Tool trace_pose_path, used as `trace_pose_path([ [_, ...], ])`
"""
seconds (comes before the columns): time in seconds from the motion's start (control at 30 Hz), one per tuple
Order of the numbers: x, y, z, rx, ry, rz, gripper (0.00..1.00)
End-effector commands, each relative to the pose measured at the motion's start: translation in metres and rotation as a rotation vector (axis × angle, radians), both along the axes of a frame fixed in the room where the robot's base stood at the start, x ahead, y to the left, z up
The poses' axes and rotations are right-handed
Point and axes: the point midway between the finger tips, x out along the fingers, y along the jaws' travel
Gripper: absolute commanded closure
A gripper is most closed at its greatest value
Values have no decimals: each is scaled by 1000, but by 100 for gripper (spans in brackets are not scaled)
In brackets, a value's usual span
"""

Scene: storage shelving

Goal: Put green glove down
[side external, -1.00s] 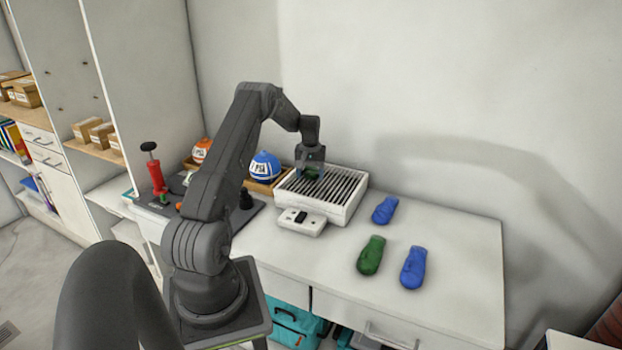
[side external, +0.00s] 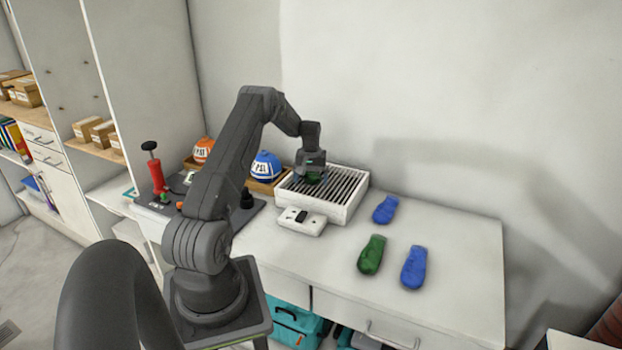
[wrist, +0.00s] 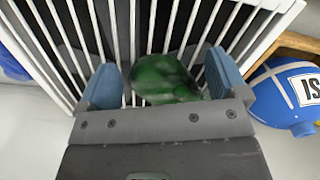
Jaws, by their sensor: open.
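A green glove (wrist: 165,80) lies on the slatted top of the white rack (wrist: 285,5), between the fingers of my gripper (wrist: 160,88) in the wrist view. The blue finger pads stand apart, with a gap on both sides of the glove. In the side view my gripper (side external: 312,177) is low over the white rack (side external: 335,212), and only a bit of this green glove (side external: 314,177) shows under it. A second green glove (side external: 372,255) lies on the counter, right of the rack.
Two blue gloves (side external: 413,268) (side external: 385,210) lie on the counter near the second green glove. A red pump-like tool (side external: 156,175) stands at left. The counter's right end is clear.

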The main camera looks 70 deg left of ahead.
Motion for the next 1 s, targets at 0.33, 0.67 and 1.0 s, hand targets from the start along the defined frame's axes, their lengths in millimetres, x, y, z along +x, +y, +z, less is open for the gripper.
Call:
trace_pose_path([
  [0.33,0,1,48,4,-3,0,9],
  [0.67,0,0,109,3,-1,0,9],
  [1.0,24,-42,161,33,-24,-89,9],
])
